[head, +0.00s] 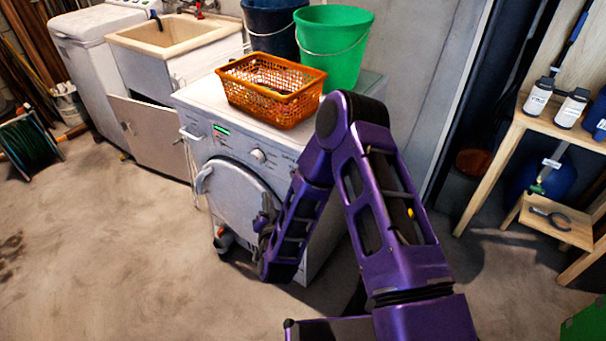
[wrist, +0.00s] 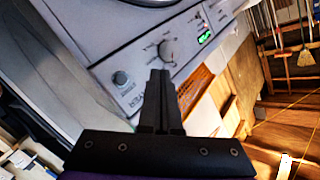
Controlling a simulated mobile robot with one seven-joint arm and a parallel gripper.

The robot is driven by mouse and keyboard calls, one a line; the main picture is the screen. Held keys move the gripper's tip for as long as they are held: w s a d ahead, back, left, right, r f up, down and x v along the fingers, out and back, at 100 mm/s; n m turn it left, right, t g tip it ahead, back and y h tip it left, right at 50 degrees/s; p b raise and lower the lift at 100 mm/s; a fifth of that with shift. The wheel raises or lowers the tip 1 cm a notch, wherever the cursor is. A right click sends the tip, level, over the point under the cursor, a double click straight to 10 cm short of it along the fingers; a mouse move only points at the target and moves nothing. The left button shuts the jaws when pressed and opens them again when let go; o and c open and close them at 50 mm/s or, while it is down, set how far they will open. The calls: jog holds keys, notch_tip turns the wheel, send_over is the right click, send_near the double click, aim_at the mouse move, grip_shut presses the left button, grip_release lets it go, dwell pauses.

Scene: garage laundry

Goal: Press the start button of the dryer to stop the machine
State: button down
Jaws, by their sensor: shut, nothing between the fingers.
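The dryer (head: 285,160) is a white front-loading machine with a round door (head: 240,197) below its control panel. A green display is lit on the panel (head: 220,130), with a round dial (head: 257,155) to its right. In the tilted wrist view the display (wrist: 205,37), the large dial (wrist: 166,50) and a smaller round knob or button (wrist: 121,78) show. I cannot tell which control is the start button. My gripper (head: 264,222) is in front of the dryer door. In the wrist view my gripper (wrist: 160,75) is shut and empty, its tips overlapping the panel near the large dial; contact cannot be told.
An orange basket (head: 272,88), a green bucket (head: 334,45) and a dark blue bucket (head: 270,25) stand on the dryer. A sink cabinet (head: 150,140) is to the left. A wooden shelf with bottles (head: 538,98) is at the right.

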jog(key=shift+s+f, duration=0.4)
jog(key=shift+f, duration=0.1)
jog(key=w+d, duration=0.5)
jog(key=w, duration=0.2)
jog(key=shift+d, duration=0.3)
jog(key=shift+w+b, duration=0.1)
jog(key=shift+b, duration=0.3)
dwell(1.6)
jog(key=shift+w+d, duration=0.2)
jog(key=shift+d, duration=0.05)
jog(key=shift+w+d+b, duration=0.25)
jog(key=shift+w+b, duration=0.05)
jog(key=shift+b, duration=0.1)
dwell(0.6)
jog(key=shift+s+a, duration=0.1)
dwell(0.3)
jog(key=shift+s+a, duration=0.4)
jog(key=shift+s, duration=0.15)
